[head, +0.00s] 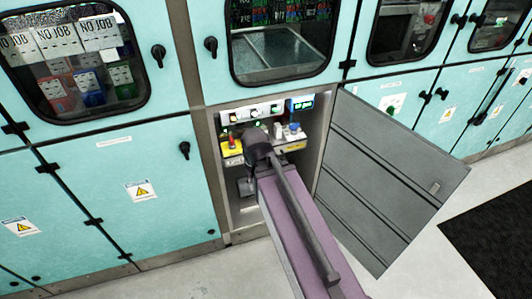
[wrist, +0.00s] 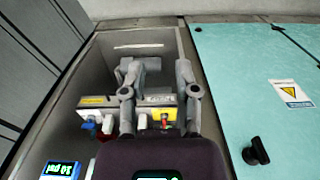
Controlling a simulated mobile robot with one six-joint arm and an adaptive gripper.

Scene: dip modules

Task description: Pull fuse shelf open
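The fuse shelf (head: 292,147) is a grey ledge with yellow labels inside an open cabinet compartment, carrying a red switch on a yellow base and blue and white parts. It also shows in the wrist view (wrist: 160,100), where the picture is turned over. My gripper (head: 245,185) reaches into the compartment in front of the shelf and hides part of it. In the wrist view my gripper (wrist: 158,72) has its two fingers spread apart, with the shelf front visible between them. I see nothing gripped. Whether a finger touches the shelf is unclear.
The grey compartment door (head: 390,180) stands swung open to the right of my arm. Closed teal cabinet doors (head: 130,200) with black knobs flank the compartment. A control panel with a lit display (head: 300,104) sits above the shelf. A dark mat (head: 495,240) lies on the floor at right.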

